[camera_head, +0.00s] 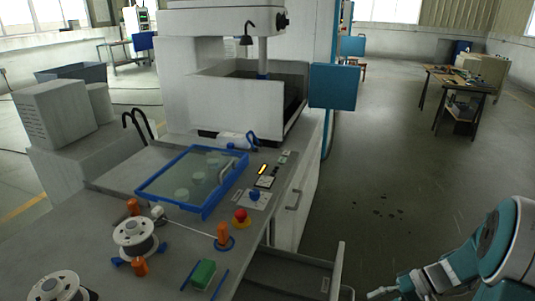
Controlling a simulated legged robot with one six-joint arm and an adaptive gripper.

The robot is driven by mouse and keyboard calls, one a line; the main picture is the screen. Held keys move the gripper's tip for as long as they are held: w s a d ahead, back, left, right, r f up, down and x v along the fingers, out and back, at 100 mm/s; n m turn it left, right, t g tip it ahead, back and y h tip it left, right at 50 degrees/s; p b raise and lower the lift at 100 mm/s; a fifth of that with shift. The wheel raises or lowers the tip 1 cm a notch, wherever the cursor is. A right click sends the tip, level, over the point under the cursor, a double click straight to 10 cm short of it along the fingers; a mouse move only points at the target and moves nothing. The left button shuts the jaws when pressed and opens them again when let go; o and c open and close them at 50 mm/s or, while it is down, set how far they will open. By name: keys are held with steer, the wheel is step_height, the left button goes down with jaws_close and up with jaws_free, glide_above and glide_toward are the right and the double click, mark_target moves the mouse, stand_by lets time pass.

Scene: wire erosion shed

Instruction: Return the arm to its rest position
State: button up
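My arm, teal and grey, comes in at the lower right corner in the head view. Its end points left, low in the picture. My gripper (382,293) shows only in part at the bottom edge, to the right of an open drawer (285,272) and its upright front. The frame cuts off the gripper, so its opening and anything in it cannot be made out. It appears apart from the bench top.
The grey bench (100,222) on the left bears a blue-framed panel (208,205), wire spools (135,238), a red button (240,215) and a green block (203,275). The erosion machine (190,75) stands behind. Open floor (400,190) lies right of it, with tables (457,82) farther back.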

steer(key=s+a+r+n+t+h, duration=0.1)
steer(key=s+a+r+t+h, duration=0.1)
steer(key=s+a+r+h, duration=0.3)
steer(key=s+a+r+t+h, duration=0.3)
steer(key=s+a+r+h, duration=0.3)
steer(key=r, duration=0.7)
steer(key=shift+s+a+n, duration=0.4)
steer(key=shift+s+a, duration=0.05)
steer(key=shift+s, duration=0.15)
steer(key=shift+a, duration=0.1)
